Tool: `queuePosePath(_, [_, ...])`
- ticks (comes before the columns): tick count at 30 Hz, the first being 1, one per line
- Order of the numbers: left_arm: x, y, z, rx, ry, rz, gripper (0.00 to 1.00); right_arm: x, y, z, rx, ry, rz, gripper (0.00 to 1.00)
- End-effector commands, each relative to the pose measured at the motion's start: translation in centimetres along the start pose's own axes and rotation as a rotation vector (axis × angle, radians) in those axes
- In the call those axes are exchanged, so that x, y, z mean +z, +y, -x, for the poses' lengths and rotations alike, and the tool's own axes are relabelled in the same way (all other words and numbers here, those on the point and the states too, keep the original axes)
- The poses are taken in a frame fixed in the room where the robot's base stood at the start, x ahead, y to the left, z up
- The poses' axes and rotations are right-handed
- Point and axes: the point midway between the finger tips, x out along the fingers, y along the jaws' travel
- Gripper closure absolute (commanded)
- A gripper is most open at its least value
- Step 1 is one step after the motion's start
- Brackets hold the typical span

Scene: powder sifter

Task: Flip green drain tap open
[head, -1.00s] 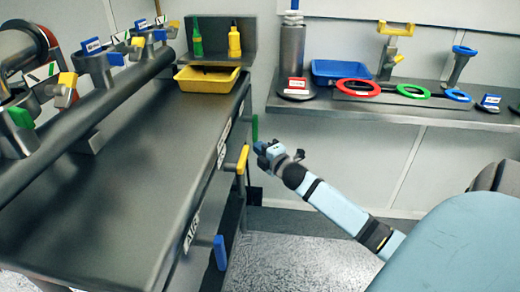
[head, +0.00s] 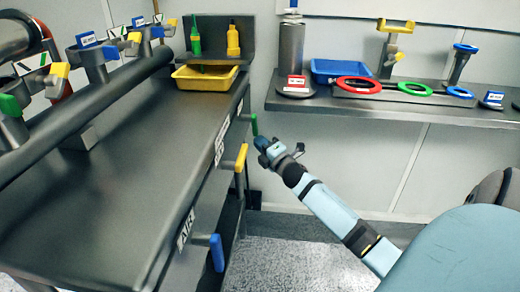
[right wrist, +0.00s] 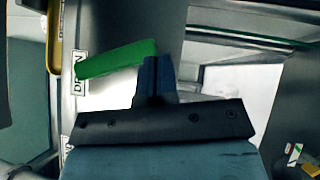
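The green drain tap handle (head: 254,124) stands upright on the front edge of the left bench, at its far end. My right gripper (head: 263,144) is just below and right of it in the head view. In the right wrist view the green handle (right wrist: 115,60) lies across the picture beside a DRAIN label, its right end at my fingertips (right wrist: 157,62). The two dark blue fingers are close together and look shut. I cannot tell whether they touch the handle. My left gripper is not in view.
A yellow tap handle (head: 241,158) and a blue one (head: 217,253) sit nearer along the same bench edge. A yellow tray (head: 205,83) stands on the bench above. A shelf (head: 400,111) with coloured rings is behind right. The floor right of the bench is clear.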

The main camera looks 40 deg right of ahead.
Motion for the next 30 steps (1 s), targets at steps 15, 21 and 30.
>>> queuePosePath(15, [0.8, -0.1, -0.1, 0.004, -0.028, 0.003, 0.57, 3.1, 0.1, -3.2, 0.096, 0.000, 0.097, 1.00])
queuePosePath(21, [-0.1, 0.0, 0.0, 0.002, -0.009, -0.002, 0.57, 4.3, 0.8, -4.3, 0.095, 0.000, 0.097, 1.00])
queuePosePath(30, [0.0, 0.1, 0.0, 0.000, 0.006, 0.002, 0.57, 5.5, 1.7, -5.6, 0.113, -0.003, 0.109, 1.00])
